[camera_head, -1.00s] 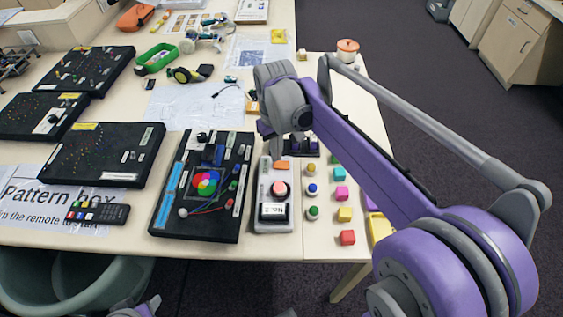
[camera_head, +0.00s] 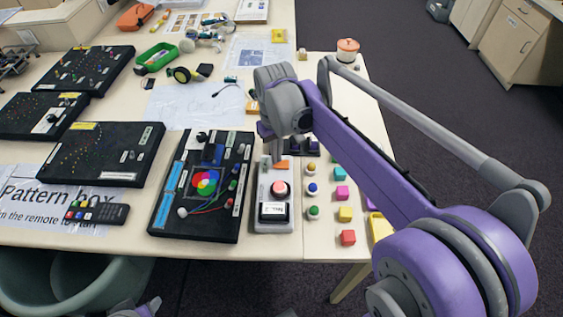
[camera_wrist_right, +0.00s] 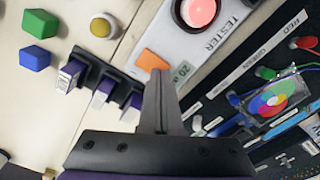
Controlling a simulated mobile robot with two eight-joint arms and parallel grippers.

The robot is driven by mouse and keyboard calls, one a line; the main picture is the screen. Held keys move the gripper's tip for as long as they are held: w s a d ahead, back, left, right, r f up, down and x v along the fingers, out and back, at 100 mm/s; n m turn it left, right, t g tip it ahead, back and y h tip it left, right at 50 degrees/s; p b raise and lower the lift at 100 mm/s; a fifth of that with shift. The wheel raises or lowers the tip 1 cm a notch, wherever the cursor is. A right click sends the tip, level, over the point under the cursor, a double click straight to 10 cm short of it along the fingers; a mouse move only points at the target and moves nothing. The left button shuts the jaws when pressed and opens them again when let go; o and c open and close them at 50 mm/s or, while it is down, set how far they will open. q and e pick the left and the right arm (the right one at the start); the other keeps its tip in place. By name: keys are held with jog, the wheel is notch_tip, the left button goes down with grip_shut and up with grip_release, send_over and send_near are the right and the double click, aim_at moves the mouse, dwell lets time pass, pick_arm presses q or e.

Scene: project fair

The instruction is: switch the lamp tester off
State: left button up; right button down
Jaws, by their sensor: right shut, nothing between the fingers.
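The lamp tester (camera_head: 262,222) is a pale grey box near the table's front edge, with a pinkish-red dome lamp (camera_head: 280,188), a black part with a white label at its near end, and an orange piece (camera_head: 265,163) at its far end. In the right wrist view the lamp (camera_wrist_right: 201,10) looks lit, and the orange piece (camera_wrist_right: 152,60) lies just beyond my fingertips. My right gripper (camera_head: 278,164) is shut and empty, pointing down at the tester's far end and partly hiding the orange piece. I cannot tell whether it touches.
A black board (camera_head: 168,215) with a colour wheel and wires lies close to the tester's left. Several coloured knobs and blocks (camera_head: 341,193) stand to its right. A dark rack (camera_wrist_right: 95,85) is beside my fingers. A remote (camera_head: 97,212) lies at the left.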

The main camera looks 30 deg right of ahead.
pick_arm(q)
jog(key=shift+s+f, duration=0.1)
jog(key=shift+f, duration=0.2)
pick_arm(e)
jog(key=shift+f, duration=0.45)
jog(key=shift+r+p, duration=2.05)
jog(key=shift+r, duration=1.5)
pick_arm(q)
jog(key=r, duration=0.2)
jog(key=w+r, duration=0.1)
jog(key=r, duration=0.2)
jog(key=shift+w+r, duration=0.3)
jog(key=shift+w, duration=0.05)
pick_arm(e)
jog(key=shift+w, duration=0.1)
pick_arm(q)
jog(key=shift+s, duration=0.15)
pick_arm(e)
jog(key=shift+f, duration=0.15)
